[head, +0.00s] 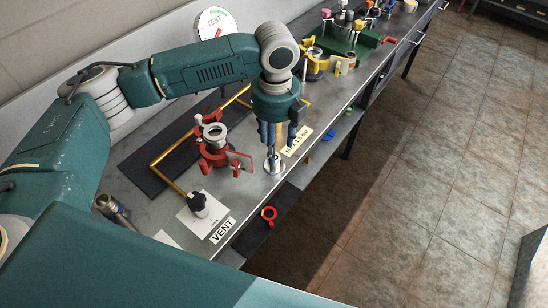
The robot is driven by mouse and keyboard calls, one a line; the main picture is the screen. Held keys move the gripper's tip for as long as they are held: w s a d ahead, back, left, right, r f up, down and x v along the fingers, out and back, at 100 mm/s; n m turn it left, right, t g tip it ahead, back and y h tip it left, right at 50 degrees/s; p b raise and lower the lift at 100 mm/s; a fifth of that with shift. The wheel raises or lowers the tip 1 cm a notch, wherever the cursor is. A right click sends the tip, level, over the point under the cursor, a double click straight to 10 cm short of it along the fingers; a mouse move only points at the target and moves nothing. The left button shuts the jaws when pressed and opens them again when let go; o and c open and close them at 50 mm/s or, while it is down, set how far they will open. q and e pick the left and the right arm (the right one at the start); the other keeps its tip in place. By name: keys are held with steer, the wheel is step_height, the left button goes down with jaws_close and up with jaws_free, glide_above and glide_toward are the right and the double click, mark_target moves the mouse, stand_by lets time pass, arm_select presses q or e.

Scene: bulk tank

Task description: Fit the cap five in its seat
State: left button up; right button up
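My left arm comes in from the left, and my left gripper (275,145) points down over the front edge of the workbench (240,190). Its blue fingers are small here, and I cannot tell whether they are open or shut. A shiny round metal piece (273,164) is on the bench right below the fingers; I cannot tell whether they touch it. A red clamp-like fitting with a metal ring (214,137) stands just left of the gripper. No cap marked five can be read, and its seat cannot be told apart. My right gripper is not in view.
A black knob (198,201) on a white plate sits near a "VENT" label (222,230). A yellow pipe (165,157) runs behind the red fitting. A gauge marked "TEST" (215,23) is at the wall. Yellow and green fittings (340,45) crowd the far bench.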

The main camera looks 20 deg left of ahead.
mark_target(279, 167)
arm_select(q)
steer(key=shift+f, duration=0.7)
steer(key=f+p, duration=0.1)
steer(key=f, duration=0.1)
steer(key=f+p, duration=0.1)
steer(key=f, duration=0.1)
steer(key=shift+a+f, duration=0.2)
steer(key=shift+f, duration=0.4)
steer(key=shift+c, duration=0.8)
steer(key=c, duration=0.9)
jaws_close()
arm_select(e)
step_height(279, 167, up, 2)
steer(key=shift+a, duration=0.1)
